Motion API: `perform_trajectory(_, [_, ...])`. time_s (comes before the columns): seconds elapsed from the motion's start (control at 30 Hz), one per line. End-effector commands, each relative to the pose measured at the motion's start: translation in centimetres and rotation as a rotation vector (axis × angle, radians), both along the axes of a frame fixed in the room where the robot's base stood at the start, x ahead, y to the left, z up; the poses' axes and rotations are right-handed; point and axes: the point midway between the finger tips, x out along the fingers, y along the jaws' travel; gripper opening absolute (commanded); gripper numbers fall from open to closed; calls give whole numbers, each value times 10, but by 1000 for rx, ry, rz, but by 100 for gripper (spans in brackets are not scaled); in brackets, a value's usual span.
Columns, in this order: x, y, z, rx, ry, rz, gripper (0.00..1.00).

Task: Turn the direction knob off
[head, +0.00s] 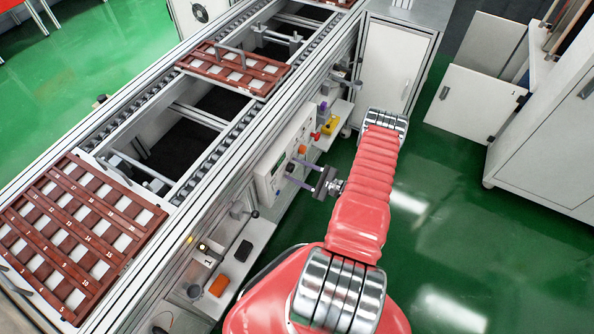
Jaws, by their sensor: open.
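A light grey control panel (272,160) with several small knobs and buttons is set on the side of the conveyor. An orange button (302,149) sits on it near my gripper. The direction knob cannot be told apart from the other small controls at this size, and its setting is not readable. My gripper (290,168) is open and empty. Its two dark fingers point left toward the panel, and they hide part of its face. I cannot tell whether they touch any control.
A yellow box with a red button (329,126) is at the panel's far end. A lower shelf holds a black item (243,251) and an orange item (219,286). Brown slotted trays (232,66) lie on the conveyor (187,141). Green floor (440,190) to the right is free.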

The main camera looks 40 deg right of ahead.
Motion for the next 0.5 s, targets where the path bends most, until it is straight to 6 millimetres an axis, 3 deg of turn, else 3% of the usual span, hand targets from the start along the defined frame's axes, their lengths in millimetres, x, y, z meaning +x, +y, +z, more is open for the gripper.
perform_trajectory(0.27, [-14,-6,0,0,0,-2,48])
perform_trajectory(0.5, [-45,-17,0,0,0,-4,48])
